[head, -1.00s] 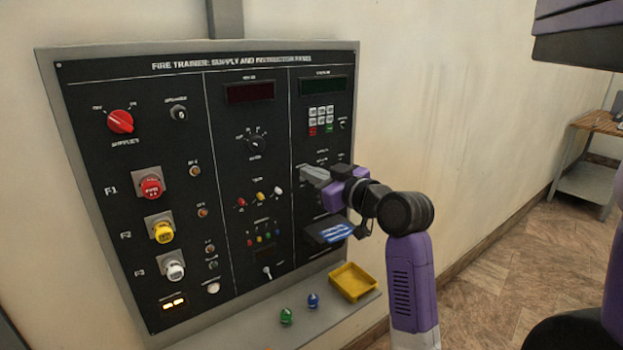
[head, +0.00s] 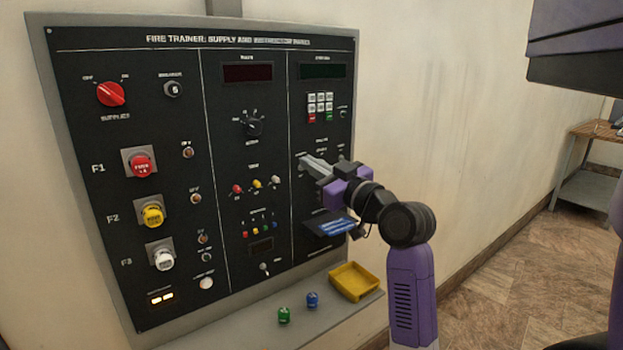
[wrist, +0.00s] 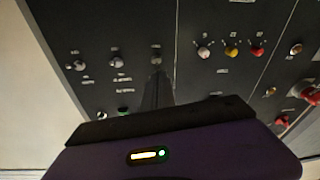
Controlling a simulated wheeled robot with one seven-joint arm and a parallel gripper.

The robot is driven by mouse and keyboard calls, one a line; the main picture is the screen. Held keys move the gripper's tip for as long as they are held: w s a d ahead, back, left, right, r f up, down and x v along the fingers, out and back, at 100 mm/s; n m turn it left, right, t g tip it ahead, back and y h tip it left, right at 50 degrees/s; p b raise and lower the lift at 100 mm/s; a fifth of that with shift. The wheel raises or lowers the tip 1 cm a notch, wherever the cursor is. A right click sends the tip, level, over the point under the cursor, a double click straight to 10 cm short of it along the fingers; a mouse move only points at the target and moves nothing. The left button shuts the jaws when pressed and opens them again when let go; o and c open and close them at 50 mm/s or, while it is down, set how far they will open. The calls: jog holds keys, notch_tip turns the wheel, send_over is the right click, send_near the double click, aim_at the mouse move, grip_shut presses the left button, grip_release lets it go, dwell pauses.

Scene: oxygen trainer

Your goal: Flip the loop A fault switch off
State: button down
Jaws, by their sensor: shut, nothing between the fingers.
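The black trainer panel (head: 225,130) stands on the wall in the head view. My gripper (head: 306,162) is shut and empty, its fingertips close to the left side of the panel's right column. In the wrist view the panel appears upside down, with a row of small toggle switches: one at left (wrist: 78,65), one in the middle (wrist: 117,62) and one at right (wrist: 156,58). My dark fingers (wrist: 157,90) point at the right one; contact cannot be told. The labels are too blurred to tell which is loop A. In the head view my gripper covers much of this row.
White, yellow and red toggles (wrist: 231,49) sit beside the row in the wrist view. A blue card (head: 335,226) sticks out below my gripper. A yellow tray (head: 354,282), green knob (head: 284,315) and blue knob (head: 312,299) are on the ledge. Floor at right is free.

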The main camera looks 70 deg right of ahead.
jog(key=t+b, duration=0.1)
jog(key=b, duration=0.2)
jog(key=f+t+h+b, duration=0.1)
jog(key=b, duration=0.3)
jog(key=t+b, duration=0.1)
jog(key=b, duration=0.3)
jog(key=shift+s+f, duration=0.1)
jog(key=shift+f, duration=0.15)
jog(key=shift+a, duration=0.1)
jog(key=shift+f, duration=0.1)
